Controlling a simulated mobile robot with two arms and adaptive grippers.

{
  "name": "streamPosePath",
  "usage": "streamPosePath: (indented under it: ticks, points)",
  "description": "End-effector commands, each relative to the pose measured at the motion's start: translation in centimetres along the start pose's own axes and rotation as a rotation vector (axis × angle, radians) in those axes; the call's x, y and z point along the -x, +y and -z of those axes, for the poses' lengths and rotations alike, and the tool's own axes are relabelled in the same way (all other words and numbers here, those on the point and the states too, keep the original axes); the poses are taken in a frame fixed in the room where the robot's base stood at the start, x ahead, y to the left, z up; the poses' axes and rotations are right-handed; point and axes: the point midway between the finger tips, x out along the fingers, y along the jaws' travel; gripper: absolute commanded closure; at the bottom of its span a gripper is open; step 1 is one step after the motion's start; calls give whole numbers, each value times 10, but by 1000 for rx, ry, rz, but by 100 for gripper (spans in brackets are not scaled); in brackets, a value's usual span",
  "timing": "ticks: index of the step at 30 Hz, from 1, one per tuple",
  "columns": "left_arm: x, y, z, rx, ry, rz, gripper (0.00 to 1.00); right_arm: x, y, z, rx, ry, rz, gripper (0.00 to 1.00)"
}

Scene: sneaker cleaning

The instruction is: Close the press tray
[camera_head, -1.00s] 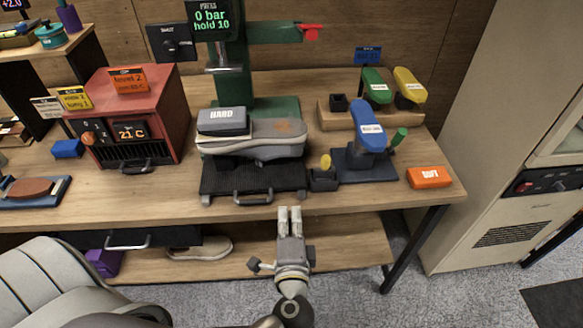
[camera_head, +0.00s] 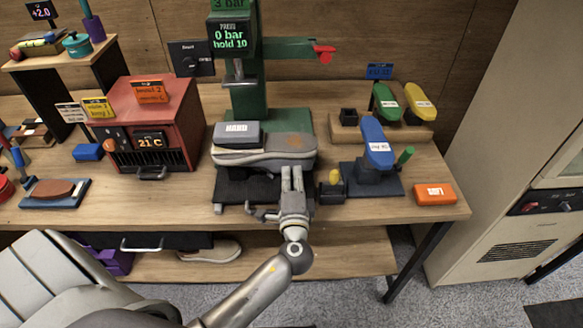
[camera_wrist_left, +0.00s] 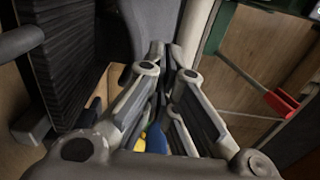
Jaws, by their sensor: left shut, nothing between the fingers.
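The press tray (camera_head: 235,190) is a black ridged slab that sticks out from the green press (camera_head: 247,85) toward the table's front edge. A grey sneaker (camera_head: 270,152) lies over its rear part, with a dark block marked HARD (camera_head: 237,134) on top. The tray's ridged surface fills the left of the left wrist view (camera_wrist_left: 62,65). My left gripper (camera_head: 292,170) is shut and empty, over the tray's right front part, its tips close to the sneaker's side. I cannot tell whether they touch. It hides part of the tray's front handle. My right gripper is not in view.
A red oven-like box (camera_head: 150,125) stands left of the press. Right of the tray are a blue-topped stand (camera_head: 377,150), a yellow-topped item (camera_head: 334,178) and an orange SOFT block (camera_head: 435,193). A red lever (camera_head: 324,54) sticks out from the press.

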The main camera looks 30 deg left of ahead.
Motion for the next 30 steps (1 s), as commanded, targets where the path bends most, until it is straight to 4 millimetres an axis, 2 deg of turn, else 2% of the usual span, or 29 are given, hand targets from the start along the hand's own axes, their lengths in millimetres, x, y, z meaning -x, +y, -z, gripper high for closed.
streamPosePath:
  ticks: [4, 16, 20, 26, 30]
  points:
    - [-9, 0, 0, 0, -1, 0, 100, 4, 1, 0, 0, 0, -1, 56]
    - [-10, 1, 0, 1, -1, 0, 100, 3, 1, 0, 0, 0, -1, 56]
    - [-17, 1, -1, 1, -2, 1, 100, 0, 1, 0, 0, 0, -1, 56]
    - [-47, 2, -1, 1, -3, 4, 100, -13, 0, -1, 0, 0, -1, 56]
    - [-78, 3, -1, 3, -3, 5, 100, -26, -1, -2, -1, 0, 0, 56]
